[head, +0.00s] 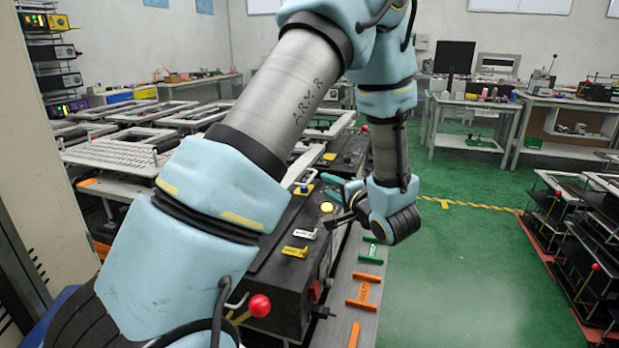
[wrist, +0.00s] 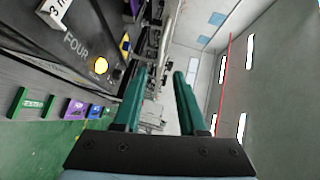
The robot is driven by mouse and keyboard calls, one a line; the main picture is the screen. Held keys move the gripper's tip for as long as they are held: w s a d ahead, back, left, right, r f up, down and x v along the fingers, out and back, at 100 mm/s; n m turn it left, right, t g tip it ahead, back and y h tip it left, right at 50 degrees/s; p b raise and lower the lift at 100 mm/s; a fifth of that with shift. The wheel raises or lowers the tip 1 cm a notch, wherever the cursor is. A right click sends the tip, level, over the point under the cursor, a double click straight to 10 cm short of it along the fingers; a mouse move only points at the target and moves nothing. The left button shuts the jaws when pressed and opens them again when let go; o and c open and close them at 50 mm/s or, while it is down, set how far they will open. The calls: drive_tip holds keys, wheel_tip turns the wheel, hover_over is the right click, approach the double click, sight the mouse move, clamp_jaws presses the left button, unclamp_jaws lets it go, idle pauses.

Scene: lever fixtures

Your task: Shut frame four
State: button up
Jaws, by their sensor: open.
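A dark fixture housing marked FOUR (wrist: 76,45) shows at the upper left of the wrist view, with a lit yellow button (wrist: 101,65) beside the lettering. A yellow button (head: 327,208) also shows on a black housing near my gripper in the head view. My gripper (wrist: 161,75) has two teal fingers, apart and with nothing between them. In the head view my gripper (head: 345,212) is small and partly hidden by its wrist, just above the right edge of the black housings. I cannot tell which frame or lever belongs to FOUR; my arm hides much of the row.
A red-knobbed lever (head: 259,305) stands at the near end of the housings. White (head: 305,234) and yellow (head: 294,251) tags lie on top. Green and orange pieces (head: 364,290) line the grey ledge. Black racks (head: 560,220) stand right; the green floor between is clear.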

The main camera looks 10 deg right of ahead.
sight(312, 177)
drive_tip(key=p+x, duration=0.1)
drive_tip(key=x, duration=0.9)
drive_tip(key=shift+p, duration=0.35)
clamp_jaws()
idle(0.8)
